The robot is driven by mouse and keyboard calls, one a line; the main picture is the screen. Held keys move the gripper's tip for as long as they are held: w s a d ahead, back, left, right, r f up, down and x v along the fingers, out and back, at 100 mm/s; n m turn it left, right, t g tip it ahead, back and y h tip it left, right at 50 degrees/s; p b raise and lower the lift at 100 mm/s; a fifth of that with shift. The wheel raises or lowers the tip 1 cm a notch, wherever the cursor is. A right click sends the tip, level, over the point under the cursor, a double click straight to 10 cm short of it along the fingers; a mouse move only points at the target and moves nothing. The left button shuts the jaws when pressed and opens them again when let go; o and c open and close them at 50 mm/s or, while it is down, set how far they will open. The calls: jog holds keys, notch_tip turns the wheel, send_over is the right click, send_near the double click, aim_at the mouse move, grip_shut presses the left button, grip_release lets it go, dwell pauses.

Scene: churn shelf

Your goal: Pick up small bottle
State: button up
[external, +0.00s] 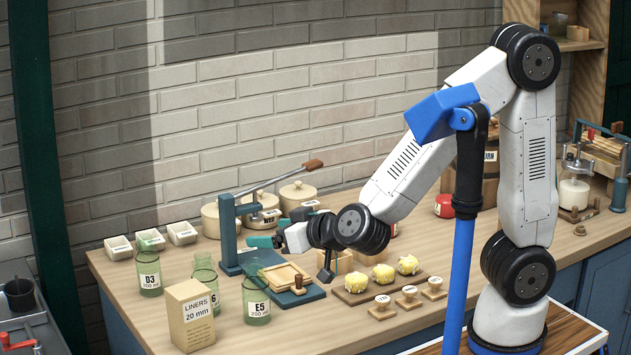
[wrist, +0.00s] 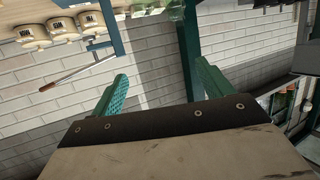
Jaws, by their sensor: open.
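Several green glass vessels stand at the left of the bench in the external view: one labelled D3 (external: 150,276), one labelled E5 (external: 256,302), and one partly hidden behind the liners box (external: 206,290). I cannot tell whether any of these is the small bottle; no other clear bottle shows. My gripper (external: 270,238) is open and empty, held above the bench by the blue-green press. In the wrist view my gripper (wrist: 161,72) has its two green fingers wide apart, with only wall and a green post beyond them.
A liners box (external: 190,322) stands at the front. The press (external: 228,240) and lidded crocks (external: 298,194) are close to my gripper. Yellow lumps lie on a board (external: 352,297), with wooden stamps (external: 408,300) in front. White trays (external: 118,247) line the back left.

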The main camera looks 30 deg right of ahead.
aim_at(265, 288)
notch_tip(265, 288, down, 12)
jog(key=shift+f, duration=0.1)
jog(key=shift+w+a+f, duration=0.1)
jog(key=shift+w+f, duration=0.05)
jog(key=shift+w, duration=0.1)
jog(key=x, duration=0.7)
jog(key=shift+w, duration=0.25)
jog(key=c, duration=1.1)
